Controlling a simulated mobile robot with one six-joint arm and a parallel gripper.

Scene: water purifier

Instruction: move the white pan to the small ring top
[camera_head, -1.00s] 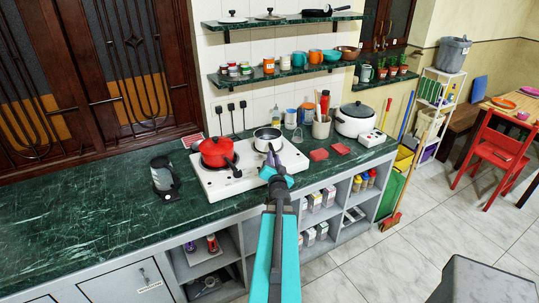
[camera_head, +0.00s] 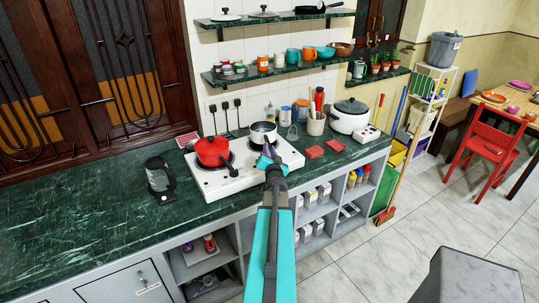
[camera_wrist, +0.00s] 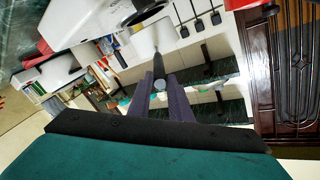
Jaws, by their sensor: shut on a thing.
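The white pan (camera_head: 262,134) is at the right back part of the white stove (camera_head: 216,187), upright, with its handle toward me. My gripper (camera_head: 268,164) is shut on the pan's handle, in front of the pan. In the wrist view the dark handle (camera_wrist: 158,68) lies between my fingers (camera_wrist: 161,90). I cannot tell whether the pan touches the stove or is slightly above it. The small ring is not clearly seen; the pan and my gripper cover much of the stove's right side.
A red pot (camera_head: 212,151) stands on the stove's left side. A dark kettle (camera_head: 159,180) is left of the stove. Red pads (camera_head: 314,152), a utensil holder (camera_head: 316,124) and a rice cooker (camera_head: 349,117) are to the right. Shelves (camera_head: 290,67) hang above. The left counter is clear.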

